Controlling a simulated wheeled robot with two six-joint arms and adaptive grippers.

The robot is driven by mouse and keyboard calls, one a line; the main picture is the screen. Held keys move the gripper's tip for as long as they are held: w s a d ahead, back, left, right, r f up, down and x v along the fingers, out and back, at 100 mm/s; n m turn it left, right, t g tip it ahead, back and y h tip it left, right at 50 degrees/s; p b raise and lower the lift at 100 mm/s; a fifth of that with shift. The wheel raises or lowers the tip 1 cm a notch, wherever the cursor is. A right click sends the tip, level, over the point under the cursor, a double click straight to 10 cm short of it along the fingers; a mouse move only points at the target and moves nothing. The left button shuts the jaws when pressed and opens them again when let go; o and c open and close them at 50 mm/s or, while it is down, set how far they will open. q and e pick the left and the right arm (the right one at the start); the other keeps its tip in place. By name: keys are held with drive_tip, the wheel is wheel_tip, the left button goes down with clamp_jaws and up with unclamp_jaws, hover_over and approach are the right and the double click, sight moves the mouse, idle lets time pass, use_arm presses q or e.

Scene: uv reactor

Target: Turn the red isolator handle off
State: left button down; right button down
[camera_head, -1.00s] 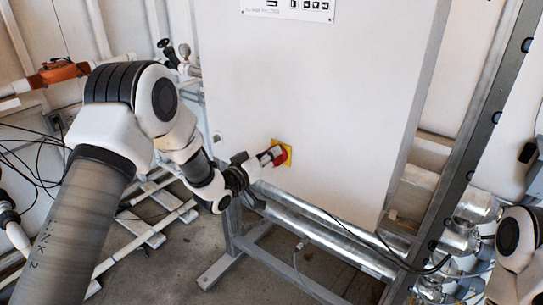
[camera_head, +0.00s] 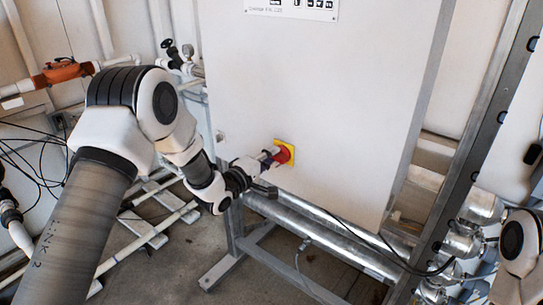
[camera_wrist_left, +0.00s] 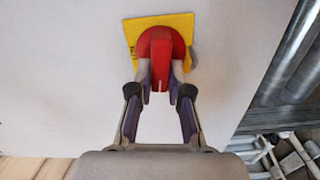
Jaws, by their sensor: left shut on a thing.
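The red isolator handle (camera_head: 281,154) sits on a yellow square plate (camera_head: 291,147) low on the white cabinet front. In the left wrist view the handle (camera_wrist_left: 161,55) points down toward my gripper, on the slightly tilted yellow plate (camera_wrist_left: 184,24). My left gripper (camera_head: 268,157) reaches it from the left. In the wrist view the left gripper's fingertips (camera_wrist_left: 161,80) lie on either side of the handle's lower end, shut on it. Part of the handle is hidden by the fingers. Of my right arm only a white and black link shows at the lower right edge; its gripper is out of view.
The white cabinet (camera_head: 310,80) stands on a grey metal frame (camera_head: 232,262). Silver pipes (camera_head: 320,240) run below it, with a black cable across them. A grey upright (camera_head: 475,130) stands to the right. White pipes and an orange valve (camera_head: 57,73) are at the left.

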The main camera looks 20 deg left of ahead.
use_arm(q)
drive_tip(key=shift+n, duration=0.7)
drive_tip(key=shift+f, duration=0.1)
drive_tip(key=c, duration=1.1)
unclamp_jaws()
drive_tip(key=shift+a, duration=0.1)
drive_tip(key=v, duration=1.2)
